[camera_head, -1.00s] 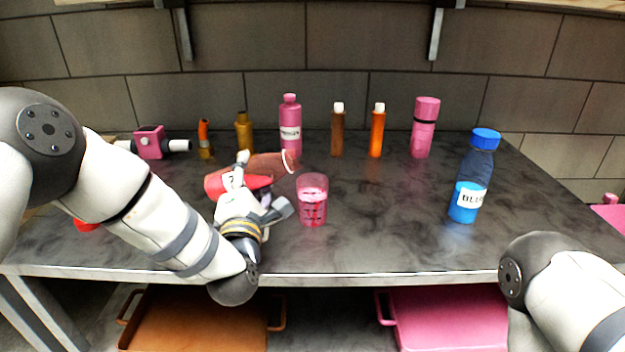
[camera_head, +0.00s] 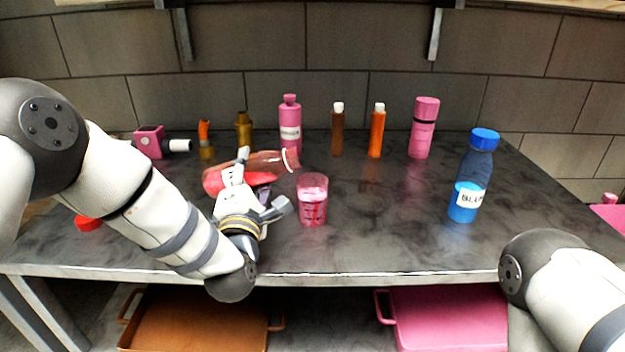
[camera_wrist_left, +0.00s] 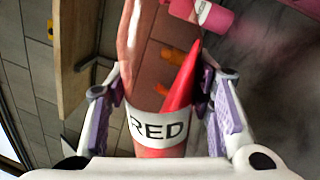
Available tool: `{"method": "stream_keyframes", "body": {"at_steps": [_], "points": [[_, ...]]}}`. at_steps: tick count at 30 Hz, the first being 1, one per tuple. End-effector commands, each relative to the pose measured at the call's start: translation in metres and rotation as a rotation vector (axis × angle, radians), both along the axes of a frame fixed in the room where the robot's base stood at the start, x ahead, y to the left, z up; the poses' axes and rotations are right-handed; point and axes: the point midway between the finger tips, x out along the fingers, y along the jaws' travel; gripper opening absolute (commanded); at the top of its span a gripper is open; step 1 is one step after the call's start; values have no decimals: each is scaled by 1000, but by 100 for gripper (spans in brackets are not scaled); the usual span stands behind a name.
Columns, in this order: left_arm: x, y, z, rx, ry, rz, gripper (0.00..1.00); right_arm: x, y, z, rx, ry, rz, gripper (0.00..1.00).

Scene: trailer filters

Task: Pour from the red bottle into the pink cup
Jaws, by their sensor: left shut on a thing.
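The red bottle (camera_head: 262,163) is held tilted, nearly lying on its side, with its open, white-rimmed mouth to the right, near the pink cup. My left gripper (camera_head: 236,178) is shut on its body. In the left wrist view the bottle (camera_wrist_left: 152,120) shows a white label reading RED between the fingers (camera_wrist_left: 160,112), and red liquid slants inside it. The pink cup (camera_head: 312,205) stands upright on the table, just right of and below the bottle's mouth. I see no stream between them. My right gripper is out of view.
A blue bottle (camera_head: 473,180) stands at the right of the dark table (camera_head: 390,225). Several bottles line the back, including a pink one (camera_head: 290,125). A red cap (camera_head: 88,224) lies at the left. The front centre-right tabletop is clear.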

Motion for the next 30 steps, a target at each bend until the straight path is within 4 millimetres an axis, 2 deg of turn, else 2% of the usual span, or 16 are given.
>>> {"method": "stream_keyframes", "body": {"at_steps": [30], "points": [[0, -2, 7, 62, -3, 0, 9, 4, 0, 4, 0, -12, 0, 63]]}}
